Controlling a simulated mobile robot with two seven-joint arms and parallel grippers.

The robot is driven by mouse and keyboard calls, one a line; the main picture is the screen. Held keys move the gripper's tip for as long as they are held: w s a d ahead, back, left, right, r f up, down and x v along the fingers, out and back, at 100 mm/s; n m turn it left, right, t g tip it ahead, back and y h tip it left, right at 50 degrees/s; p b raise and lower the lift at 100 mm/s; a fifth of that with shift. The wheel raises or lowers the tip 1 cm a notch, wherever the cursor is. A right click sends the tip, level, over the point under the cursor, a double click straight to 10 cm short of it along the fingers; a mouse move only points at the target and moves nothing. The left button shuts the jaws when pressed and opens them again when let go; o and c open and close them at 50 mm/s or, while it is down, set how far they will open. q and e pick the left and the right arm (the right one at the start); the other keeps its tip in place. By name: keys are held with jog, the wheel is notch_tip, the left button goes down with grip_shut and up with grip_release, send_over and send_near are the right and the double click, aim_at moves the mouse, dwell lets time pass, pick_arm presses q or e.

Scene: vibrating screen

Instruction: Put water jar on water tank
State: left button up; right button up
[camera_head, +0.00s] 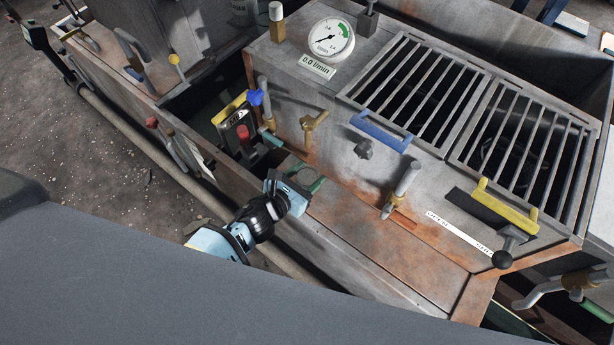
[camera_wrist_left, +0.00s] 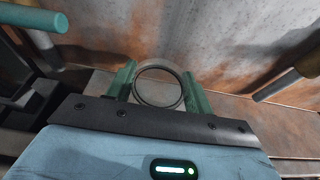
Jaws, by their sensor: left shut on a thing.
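My left gripper (camera_head: 306,180) is low at the front of the rusty grey metal machine, above its brown ledge. In the left wrist view, its green fingers (camera_wrist_left: 160,90) are closed on opposite sides of a round, clear, dark-rimmed thing (camera_wrist_left: 159,105), which looks like the water jar seen from above. I look through its ring at the ledge. Whether the jar touches the ledge I cannot tell. The grey metal box (camera_head: 330,110) with a dial and grates, likely the water tank, stands just behind the gripper. My right gripper is not in view.
A round gauge (camera_head: 331,40) sits on the box top beside two barred grates (camera_head: 415,85). Blue (camera_head: 380,131) and yellow (camera_head: 503,206) handles and brass taps (camera_head: 314,127) project from the box. An open trough (camera_head: 205,100) lies left of it.

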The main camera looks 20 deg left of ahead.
pick_arm(q)
jog(key=shift+f, duration=0.4)
jog(key=shift+r, duration=0.1)
jog(key=shift+f, duration=0.2)
jog(key=o, duration=1.1)
jog(key=shift+c, duration=0.2)
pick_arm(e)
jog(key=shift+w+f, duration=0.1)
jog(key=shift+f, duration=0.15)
